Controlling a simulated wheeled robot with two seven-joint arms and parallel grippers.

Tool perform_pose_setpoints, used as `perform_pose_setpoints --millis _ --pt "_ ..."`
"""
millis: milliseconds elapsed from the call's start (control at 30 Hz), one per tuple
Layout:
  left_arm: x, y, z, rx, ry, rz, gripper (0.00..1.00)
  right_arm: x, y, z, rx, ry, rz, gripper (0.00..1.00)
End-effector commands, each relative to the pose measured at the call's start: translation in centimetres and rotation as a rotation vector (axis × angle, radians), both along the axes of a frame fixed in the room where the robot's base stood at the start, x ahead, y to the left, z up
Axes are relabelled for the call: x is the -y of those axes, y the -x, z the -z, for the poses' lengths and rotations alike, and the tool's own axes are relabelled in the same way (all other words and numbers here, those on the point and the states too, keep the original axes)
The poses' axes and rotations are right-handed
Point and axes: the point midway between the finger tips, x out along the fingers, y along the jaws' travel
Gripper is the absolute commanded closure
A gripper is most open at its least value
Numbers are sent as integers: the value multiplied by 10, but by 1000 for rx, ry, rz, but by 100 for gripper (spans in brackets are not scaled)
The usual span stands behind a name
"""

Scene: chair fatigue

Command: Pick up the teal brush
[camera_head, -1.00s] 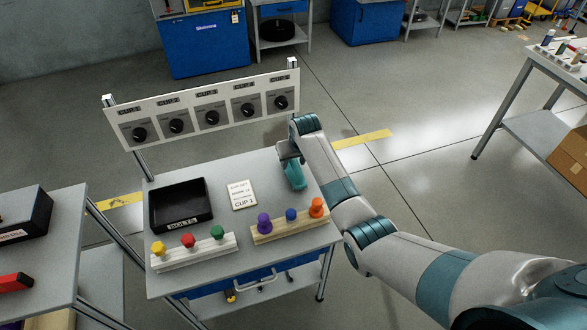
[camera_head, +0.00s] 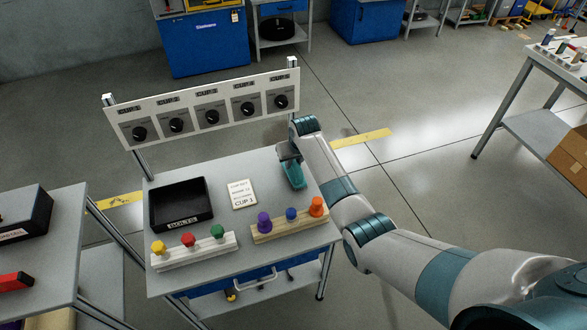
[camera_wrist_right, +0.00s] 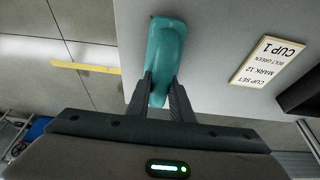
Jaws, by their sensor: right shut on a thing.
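The teal brush (camera_head: 293,176) is at the back right of the grey worktable (camera_head: 215,260), partly hidden by my right gripper (camera_head: 288,158) in the head view. In the right wrist view, the teal brush (camera_wrist_right: 167,52) extends forward from between the two dark fingers of my right gripper (camera_wrist_right: 162,88). The fingers are shut on its near end. I cannot tell whether the brush touches the tabletop. My left gripper is not in view.
A black bolts tray (camera_head: 181,218) and a cup card (camera_head: 241,194) lie left of the brush. A wooden rack (camera_head: 290,231) with purple, blue and orange pegs stands in front. Another rack (camera_head: 195,252) is front left. A dial panel (camera_head: 205,112) rises behind.

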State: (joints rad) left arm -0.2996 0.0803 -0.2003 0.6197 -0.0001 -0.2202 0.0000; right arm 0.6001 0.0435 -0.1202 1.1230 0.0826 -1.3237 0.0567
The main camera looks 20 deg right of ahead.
Motion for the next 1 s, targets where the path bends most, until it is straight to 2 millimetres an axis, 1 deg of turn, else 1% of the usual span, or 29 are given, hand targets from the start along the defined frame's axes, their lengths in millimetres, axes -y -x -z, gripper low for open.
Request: perform_pose_setpoints --millis 200,333,467,567,600,767,1000 --pt "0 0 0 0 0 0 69 0 0 -2 1 0 0 100" --pt "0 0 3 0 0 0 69 0 -1 -8 3 0 0 100" --pt "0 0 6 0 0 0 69 0 -1 -22 4 0 0 100" --pt "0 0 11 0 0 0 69 0 -2 -37 6 -1 1 100" --pt "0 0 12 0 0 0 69 3 0 -43 4 0 1 100" --pt "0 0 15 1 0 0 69 23 17 -56 4 1 2 100" --pt "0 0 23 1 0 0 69 57 45 -82 4 2 2 100"
